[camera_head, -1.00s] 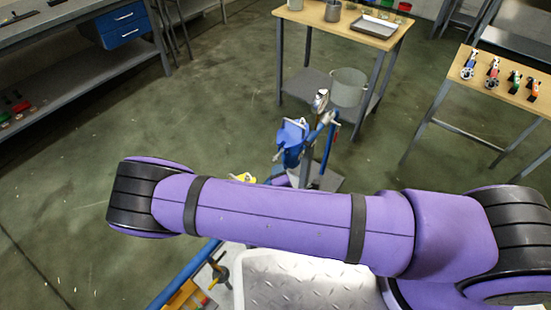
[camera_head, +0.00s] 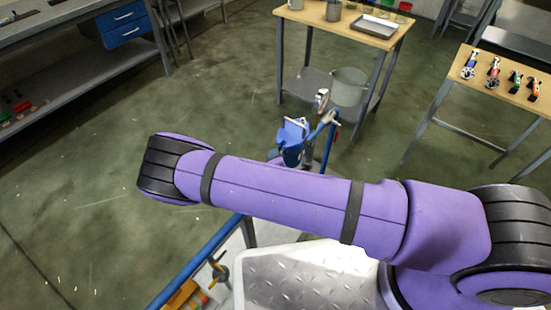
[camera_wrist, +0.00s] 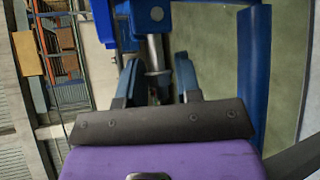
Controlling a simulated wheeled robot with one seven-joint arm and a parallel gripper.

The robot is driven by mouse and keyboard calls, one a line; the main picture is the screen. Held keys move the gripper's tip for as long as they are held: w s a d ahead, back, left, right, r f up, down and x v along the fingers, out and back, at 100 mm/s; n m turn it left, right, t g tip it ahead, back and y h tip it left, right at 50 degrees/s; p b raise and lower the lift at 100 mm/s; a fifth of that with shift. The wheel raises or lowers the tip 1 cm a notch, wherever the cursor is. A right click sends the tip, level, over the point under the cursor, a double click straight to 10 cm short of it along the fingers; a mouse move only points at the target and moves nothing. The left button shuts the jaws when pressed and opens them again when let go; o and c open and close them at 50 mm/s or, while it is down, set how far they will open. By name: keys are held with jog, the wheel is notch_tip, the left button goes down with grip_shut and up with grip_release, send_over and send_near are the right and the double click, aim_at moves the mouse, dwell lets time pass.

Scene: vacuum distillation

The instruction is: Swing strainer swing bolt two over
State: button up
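The blue strainer (camera_head: 293,140) stands on a low rig beyond my arm in the head view, its lower part hidden by my purple forearm. A grey metal rod (camera_wrist: 154,55), which looks like a swing bolt, stands upright between the fingers of my gripper (camera_wrist: 158,80). The fingers are apart, with a visible gap on each side of the rod. I cannot tell which swing bolt it is. My gripper is hidden in the head view.
A blue post (camera_wrist: 254,75) rises close to the right of my gripper. A blue rail (camera_head: 205,255) and a tread-plate surface (camera_head: 300,280) lie in front. A wooden table (camera_head: 345,22) with pots stands behind, and a bench (camera_head: 505,82) with small valves at right. Floor at left is clear.

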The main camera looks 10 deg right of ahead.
grip_shut()
jog(key=shift+r, duration=0.1)
jog(key=shift+d+r+m+g+y, duration=0.1)
jog(key=shift+r+m+g+y, duration=0.3)
jog(key=shift+r+m+g, duration=0.25)
jog(key=shift+w+d+r+m+g+y, duration=0.1)
jog(key=shift+r+m+g+y, duration=0.25)
jog(key=shift+g, duration=0.35)
jog(key=shift+w+d+r+m+g+y, duration=0.15)
jog(key=shift+m+g+y, duration=0.25)
jog(key=shift+g, duration=0.25)
jog(key=shift+a, duration=0.1)
jog(key=shift+o, duration=0.9)
grip_release()
